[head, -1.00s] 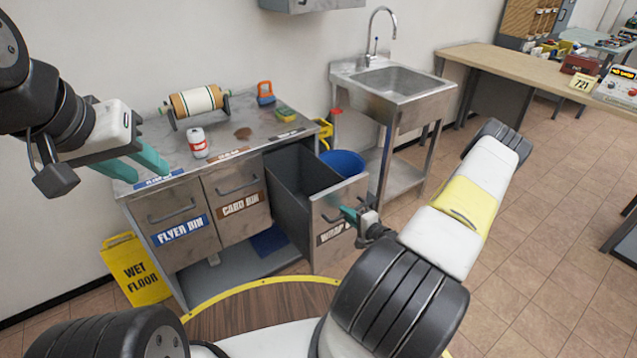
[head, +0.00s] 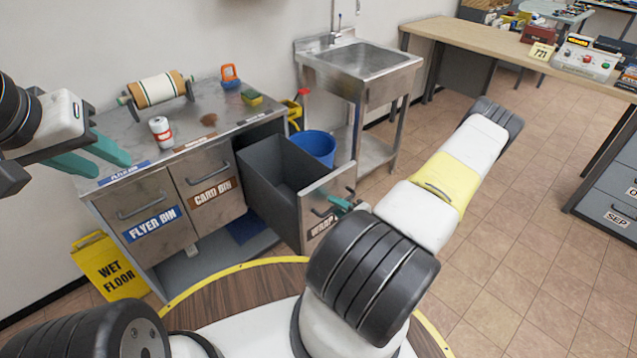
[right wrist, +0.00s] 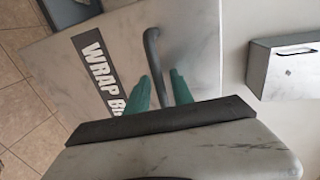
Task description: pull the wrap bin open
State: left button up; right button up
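The wrap bin (head: 272,170) is a grey drawer that stands well out from the counter, its inside visible and apparently empty. Its pale front panel (head: 318,205) has a dark bar handle and a "WRAP BIN" label (right wrist: 97,75) partly hidden in the right wrist view. My right gripper (head: 342,203) is at this handle (right wrist: 153,48).
The closed flyer bin (head: 150,213) and card bin (head: 209,184) are left of the wrap bin. A blue bucket (head: 315,147) stands behind it, near the sink (head: 360,62). A yellow wet-floor sign (head: 108,266) stands at left. Tiled floor at right is clear.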

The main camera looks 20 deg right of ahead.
dwell(0.3)
jog(key=v, duration=0.7)
jog(key=shift+s, duration=0.4)
jog(key=shift+d, duration=0.1)
